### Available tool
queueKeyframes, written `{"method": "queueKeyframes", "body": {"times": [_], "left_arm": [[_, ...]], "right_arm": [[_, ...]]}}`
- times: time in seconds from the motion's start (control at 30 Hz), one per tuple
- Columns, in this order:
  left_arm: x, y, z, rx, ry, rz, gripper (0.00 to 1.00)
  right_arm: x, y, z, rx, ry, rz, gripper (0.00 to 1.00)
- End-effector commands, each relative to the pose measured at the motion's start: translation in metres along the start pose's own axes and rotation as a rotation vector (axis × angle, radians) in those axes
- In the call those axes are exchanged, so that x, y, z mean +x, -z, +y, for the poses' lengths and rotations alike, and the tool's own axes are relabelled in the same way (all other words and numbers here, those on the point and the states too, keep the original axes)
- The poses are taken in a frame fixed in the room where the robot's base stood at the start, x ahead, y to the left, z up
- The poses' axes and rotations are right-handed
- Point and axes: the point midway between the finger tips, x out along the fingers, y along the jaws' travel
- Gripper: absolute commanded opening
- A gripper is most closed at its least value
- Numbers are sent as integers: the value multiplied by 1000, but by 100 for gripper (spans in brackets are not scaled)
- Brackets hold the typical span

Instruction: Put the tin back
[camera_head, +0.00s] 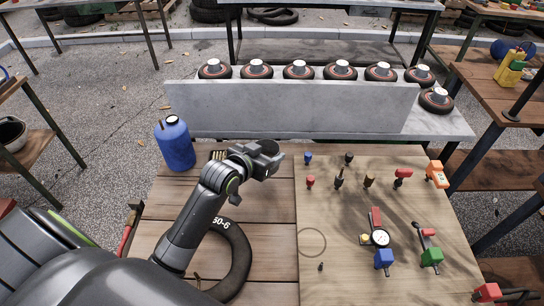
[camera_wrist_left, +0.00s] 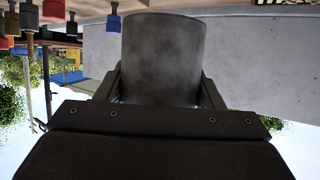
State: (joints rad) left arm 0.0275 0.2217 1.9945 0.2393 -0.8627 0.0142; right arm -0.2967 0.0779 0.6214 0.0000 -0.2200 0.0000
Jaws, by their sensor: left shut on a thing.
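The tin is a plain grey cylinder (camera_wrist_left: 163,58) in the left wrist view, between the two fingers of my left gripper (camera_wrist_left: 165,90). In the head view my left gripper (camera_head: 262,160) is over the far middle of the wooden table, in front of the grey ledge. It is shut on the tin, which is mostly hidden there by the gripper. The wrist picture appears upside down, with the table top along its upper edge. I cannot tell whether the tin touches the table. My right gripper is not in view.
A blue jug (camera_head: 175,145) stands left of my gripper. A black tyre (camera_head: 240,262) lies on the near table (camera_head: 276,235). Small fittings, a gauge (camera_head: 380,238) and valves cover the board on the right. Several wheels line the grey ledge (camera_head: 290,108) behind.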

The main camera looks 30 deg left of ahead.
Motion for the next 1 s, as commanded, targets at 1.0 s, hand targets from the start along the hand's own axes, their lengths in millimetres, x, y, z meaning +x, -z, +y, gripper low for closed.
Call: {"method": "queueKeyframes", "body": {"times": [1.0], "left_arm": [[83, -45, -32, -55, 146, 30, 36]], "right_arm": [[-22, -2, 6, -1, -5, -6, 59]]}}
